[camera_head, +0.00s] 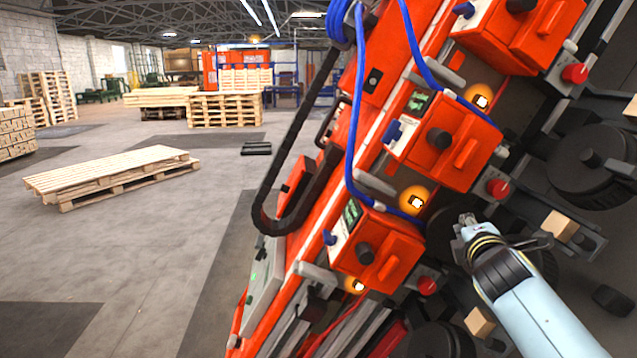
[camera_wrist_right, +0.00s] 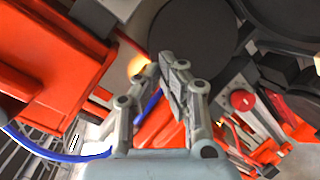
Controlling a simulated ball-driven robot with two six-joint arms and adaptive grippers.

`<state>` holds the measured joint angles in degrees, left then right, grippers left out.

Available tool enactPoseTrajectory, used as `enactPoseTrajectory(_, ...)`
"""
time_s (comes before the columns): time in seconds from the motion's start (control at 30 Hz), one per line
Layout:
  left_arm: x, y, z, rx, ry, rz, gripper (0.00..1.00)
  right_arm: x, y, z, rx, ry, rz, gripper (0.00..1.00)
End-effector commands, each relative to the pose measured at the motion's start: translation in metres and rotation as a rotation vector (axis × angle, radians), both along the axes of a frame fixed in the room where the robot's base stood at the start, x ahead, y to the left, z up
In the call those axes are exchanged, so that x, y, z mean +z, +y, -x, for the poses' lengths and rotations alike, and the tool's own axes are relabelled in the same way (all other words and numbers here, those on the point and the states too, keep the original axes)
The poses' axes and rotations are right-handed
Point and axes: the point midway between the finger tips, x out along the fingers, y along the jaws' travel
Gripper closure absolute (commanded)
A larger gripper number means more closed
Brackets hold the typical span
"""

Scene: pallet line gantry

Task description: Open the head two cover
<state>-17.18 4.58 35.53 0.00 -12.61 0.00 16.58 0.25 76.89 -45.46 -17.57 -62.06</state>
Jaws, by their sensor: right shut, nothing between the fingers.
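Several orange head units sit in a slanted row on the orange gantry in the head view. The middle head (camera_head: 448,142) has a black knob, a raised orange handle bar and a small green display. Its cover looks closed, and I cannot read any number on it. My right gripper (camera_head: 466,222) is below the middle head and right of the lower head (camera_head: 375,250), apart from both. My left gripper is not in view.
Glowing amber lamps (camera_head: 416,202) and red buttons (camera_head: 498,188) sit beside the heads. Blue hoses (camera_head: 356,120) and a black cable chain (camera_head: 268,195) run along the gantry. Dark round rollers (camera_head: 590,160) and a wooden block (camera_head: 560,226) are near my right arm.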

Motion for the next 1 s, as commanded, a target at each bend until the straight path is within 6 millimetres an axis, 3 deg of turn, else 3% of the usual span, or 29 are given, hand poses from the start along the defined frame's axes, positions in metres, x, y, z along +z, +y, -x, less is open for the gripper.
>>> enactPoseTrajectory(0.7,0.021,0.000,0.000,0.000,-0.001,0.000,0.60,0.006,0.007,0.037,0.000,0.001,-0.001,1.00)
enactPoseTrajectory(1.0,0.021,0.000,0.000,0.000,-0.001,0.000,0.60,0.006,0.007,0.039,0.000,0.000,-0.001,1.00)
